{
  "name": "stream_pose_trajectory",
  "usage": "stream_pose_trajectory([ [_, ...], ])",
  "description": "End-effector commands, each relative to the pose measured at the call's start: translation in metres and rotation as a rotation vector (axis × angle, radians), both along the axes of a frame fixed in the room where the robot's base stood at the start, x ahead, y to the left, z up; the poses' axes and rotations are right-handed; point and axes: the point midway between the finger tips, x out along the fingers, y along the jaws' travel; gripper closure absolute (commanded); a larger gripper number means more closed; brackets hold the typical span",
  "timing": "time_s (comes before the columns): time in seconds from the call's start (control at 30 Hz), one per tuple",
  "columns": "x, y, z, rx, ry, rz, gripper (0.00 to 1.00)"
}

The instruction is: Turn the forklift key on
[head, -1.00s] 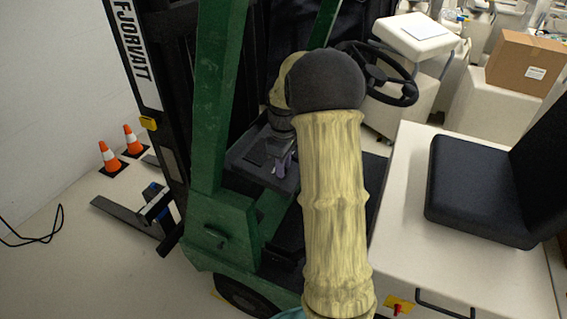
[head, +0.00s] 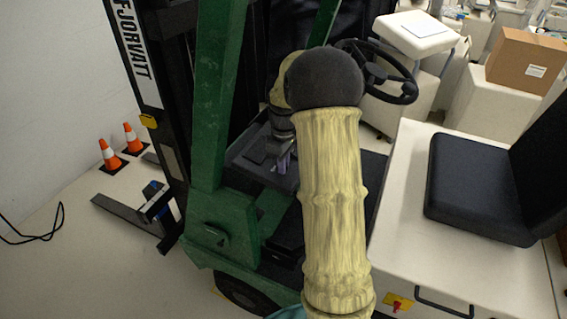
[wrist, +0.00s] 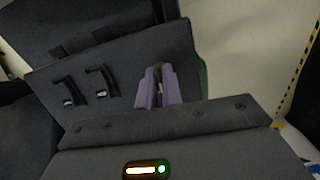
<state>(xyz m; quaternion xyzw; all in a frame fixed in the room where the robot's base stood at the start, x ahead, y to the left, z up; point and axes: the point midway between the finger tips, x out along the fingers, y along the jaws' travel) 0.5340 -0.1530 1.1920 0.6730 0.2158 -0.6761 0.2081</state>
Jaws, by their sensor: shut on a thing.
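The green forklift (head: 217,110) fills the middle of the head view, with its dark console (head: 250,158) beside the green post. My gripper (head: 283,166) reaches down to this console, its fingers pointing at the panel. In the wrist view, my purple fingers (wrist: 157,88) are close together at the dark console panel (wrist: 130,60). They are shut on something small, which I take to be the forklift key. The key is almost wholly hidden between the fingers, so its angle cannot be told.
Two black levers (wrist: 67,92) stand left of my fingers on the panel. The steering wheel (head: 385,75) and black seat (head: 475,190) are to the right. Orange cones (head: 109,155) stand on the floor at left. A cardboard box (head: 526,62) sits at the back right.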

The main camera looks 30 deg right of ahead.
Motion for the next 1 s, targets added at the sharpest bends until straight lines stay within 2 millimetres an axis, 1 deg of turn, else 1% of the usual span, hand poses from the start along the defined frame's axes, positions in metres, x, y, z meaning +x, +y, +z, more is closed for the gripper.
stream_pose_trajectory([
  [0.17, 0.0009, -0.0007, 0.0018, 0.015, 0.010, -0.087, 1.00],
  [0.37, 0.0010, -0.0011, 0.0024, 0.038, 0.030, -0.234, 1.00],
  [1.0, 0.0014, -0.0031, 0.0016, 0.133, 0.102, -0.802, 1.00],
])
